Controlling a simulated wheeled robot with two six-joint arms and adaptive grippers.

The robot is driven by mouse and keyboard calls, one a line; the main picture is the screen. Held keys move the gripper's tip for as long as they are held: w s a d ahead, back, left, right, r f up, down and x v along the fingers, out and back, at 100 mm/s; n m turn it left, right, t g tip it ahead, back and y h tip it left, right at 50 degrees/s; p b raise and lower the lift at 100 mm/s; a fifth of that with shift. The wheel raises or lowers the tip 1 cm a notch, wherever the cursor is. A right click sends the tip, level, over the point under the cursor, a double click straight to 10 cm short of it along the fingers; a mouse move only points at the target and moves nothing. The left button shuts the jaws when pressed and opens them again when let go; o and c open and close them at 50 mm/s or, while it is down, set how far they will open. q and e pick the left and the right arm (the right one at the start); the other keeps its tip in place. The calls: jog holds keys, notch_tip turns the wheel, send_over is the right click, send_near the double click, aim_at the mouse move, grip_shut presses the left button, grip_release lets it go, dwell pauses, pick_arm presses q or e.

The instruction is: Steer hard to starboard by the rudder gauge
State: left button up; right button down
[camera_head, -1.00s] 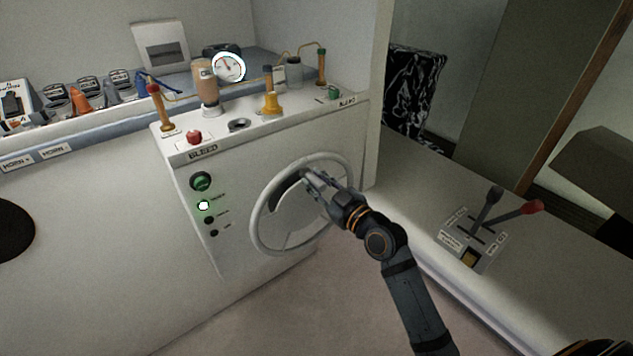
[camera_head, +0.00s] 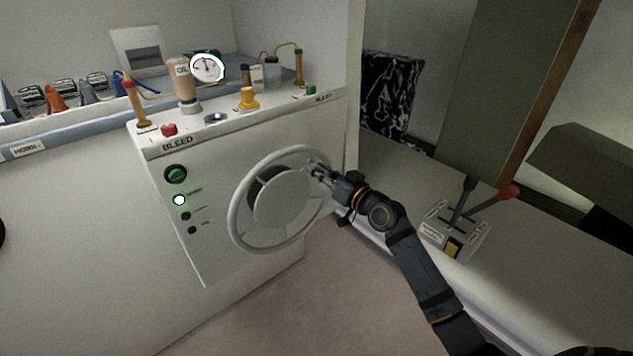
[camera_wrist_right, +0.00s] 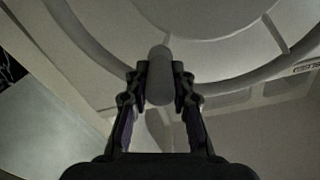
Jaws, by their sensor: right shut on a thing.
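The white steering wheel (camera_head: 235,222) is on the front of the white console. It has a broad pale hub and spokes, and its rim also shows in the right wrist view (camera_wrist_right: 95,75). My right gripper (camera_head: 313,168) is at the upper right of the wheel. In the right wrist view its fingers (camera_wrist_right: 159,88) are shut on a rounded grey knob (camera_wrist_right: 159,70) at the wheel's rim. The round white gauge (camera_head: 207,68) stands behind the console top; its needle points roughly upward, but its marks are too small to read. My left gripper is out of view.
The console top carries a red button (camera_head: 169,130), a yellow fitting (camera_head: 249,99) and bottles with tubing. A green button (camera_head: 176,174) and a lit lamp (camera_head: 179,200) are left of the wheel. A red-knobbed lever (camera_head: 508,192) stands on the right bench.

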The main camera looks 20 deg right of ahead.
pick_arm(q)
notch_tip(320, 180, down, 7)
jog(key=b, duration=0.7)
pick_arm(e)
jog(key=w+d+f+m, duration=0.2)
jog(key=d+f+m, duration=0.2)
jog(key=f+m, duration=0.55)
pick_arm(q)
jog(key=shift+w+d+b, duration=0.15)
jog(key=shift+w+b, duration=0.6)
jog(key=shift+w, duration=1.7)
pick_arm(e)
jog(key=s+a+f+m, duration=0.1)
jog(key=a+f+m, duration=0.1)
jog(key=f+m, duration=0.4)
jog(key=s+a+f+m, duration=0.1)
jog(key=a+f+m, duration=0.2)
jog(key=f+m, duration=0.2)
jog(key=shift+s+a+f+m, duration=0.3)
jog(key=shift+a+f+m, duration=0.05)
jog(key=shift+m, duration=0.2)
jog(key=c, duration=1.1)
grip_release()
jog(key=shift+c, duration=0.2)
